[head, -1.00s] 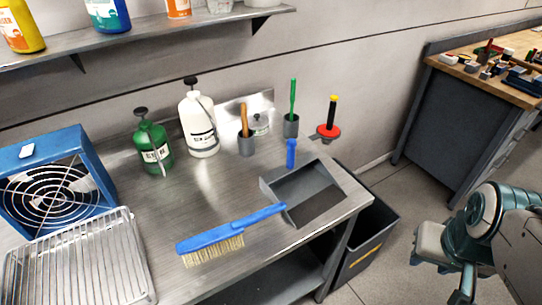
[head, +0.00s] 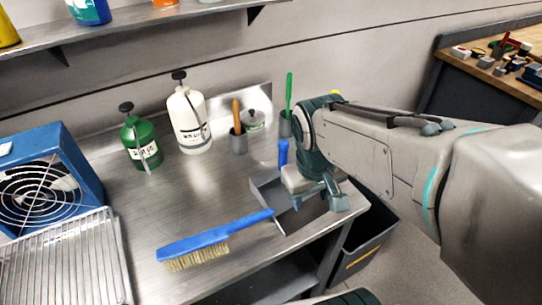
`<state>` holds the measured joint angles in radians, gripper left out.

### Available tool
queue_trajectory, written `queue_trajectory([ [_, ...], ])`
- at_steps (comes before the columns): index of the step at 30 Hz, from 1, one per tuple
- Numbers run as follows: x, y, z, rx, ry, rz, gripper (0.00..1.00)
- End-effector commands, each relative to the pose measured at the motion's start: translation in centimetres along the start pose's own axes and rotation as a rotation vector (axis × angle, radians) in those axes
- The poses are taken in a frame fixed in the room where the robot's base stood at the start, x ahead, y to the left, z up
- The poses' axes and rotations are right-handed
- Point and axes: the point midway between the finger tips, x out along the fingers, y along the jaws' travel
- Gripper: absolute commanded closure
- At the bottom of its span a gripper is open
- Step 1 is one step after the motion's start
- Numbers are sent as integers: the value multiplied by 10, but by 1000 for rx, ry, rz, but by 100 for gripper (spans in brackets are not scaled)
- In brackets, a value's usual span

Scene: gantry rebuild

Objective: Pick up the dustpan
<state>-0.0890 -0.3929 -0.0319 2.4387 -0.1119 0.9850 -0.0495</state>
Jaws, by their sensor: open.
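The grey dustpan (head: 265,190) with its blue upright handle (head: 283,153) sits at the right end of the metal bench, in the head view. My arm hides much of its pan. My gripper (head: 310,212) is open over the pan, with its fingers pointing down, to the right of and nearer than the blue handle. Nothing shows between the fingers. I cannot tell whether a finger touches the pan.
A blue brush (head: 215,238) lies in front of the dustpan. Behind stand a green sprayer (head: 141,142), a white sprayer (head: 188,118) and cups with tools (head: 238,142). A dark bin (head: 368,240) stands below the bench's right end. A shelf (head: 130,28) runs above.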

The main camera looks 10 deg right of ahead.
Motion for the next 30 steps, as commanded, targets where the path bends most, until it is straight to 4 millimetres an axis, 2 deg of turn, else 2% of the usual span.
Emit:
queue_trajectory([
  [8, 22, -6, -39, -480, -339, 184, 54],
  [17, 42, -21, -98, -923, -695, 479, 54],
  [24, 54, -61, -150, -1206, -964, 792, 54],
  [30, 60, -102, -179, -1333, -1116, 1024, 54],
])
